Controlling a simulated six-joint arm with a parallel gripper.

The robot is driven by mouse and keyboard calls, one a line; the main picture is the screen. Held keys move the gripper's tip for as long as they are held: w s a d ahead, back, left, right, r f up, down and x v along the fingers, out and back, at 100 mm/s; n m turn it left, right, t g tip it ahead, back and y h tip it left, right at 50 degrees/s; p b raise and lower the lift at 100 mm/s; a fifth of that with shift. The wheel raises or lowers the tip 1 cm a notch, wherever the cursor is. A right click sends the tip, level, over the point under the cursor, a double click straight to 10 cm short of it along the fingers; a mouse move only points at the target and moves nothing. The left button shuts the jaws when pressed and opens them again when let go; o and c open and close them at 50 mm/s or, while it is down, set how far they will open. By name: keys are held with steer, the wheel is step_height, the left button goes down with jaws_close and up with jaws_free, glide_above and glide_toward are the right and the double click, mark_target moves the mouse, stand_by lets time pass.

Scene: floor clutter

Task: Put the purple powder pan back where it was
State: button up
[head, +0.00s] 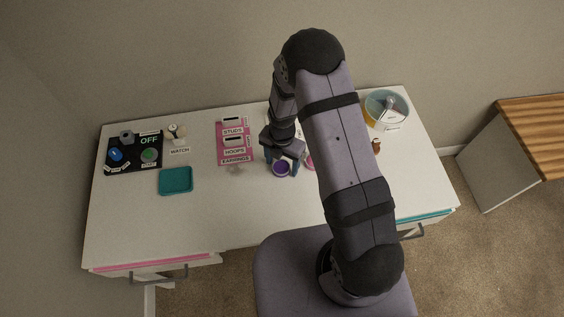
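The purple powder pan (281,168) is a small round dish with a dark purple inside and a paler rim. It is on or just above the white table, right of the pink earring board. My gripper (283,167) points down at it, with a finger on either side of the pan. I cannot tell whether the fingers touch it or whether it is lifted. A pink round piece (310,161) shows just to the right, mostly hidden behind my arm. My arm also covers much of the table's middle right.
The pink board (235,129) is labelled studs, hoops and earrings. A teal tray (176,181), a watch (175,131) and a black panel (119,166) marked OFF are on the left. A round clear container (386,108) and a small brown bottle (376,146) are on the right. The front left table is clear.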

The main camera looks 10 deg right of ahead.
mark_target(283, 167)
step_height(283, 167, up, 12)
steer(key=b, duration=0.2)
steer(key=shift+r+b, duration=0.2)
steer(key=shift+b, duration=0.2)
stand_by(0.5)
steer(key=s+d+r+m, duration=0.3)
steer(key=s+m, duration=0.5)
steer(key=m, duration=0.6)
steer(key=s+d+r+m, duration=0.3)
steer(key=s+m, duration=0.5)
steer(key=m, duration=0.6)
steer(key=shift+d+r, duration=0.15)
steer(key=shift+r, duration=0.05)
steer(key=shift+s, duration=0.1)
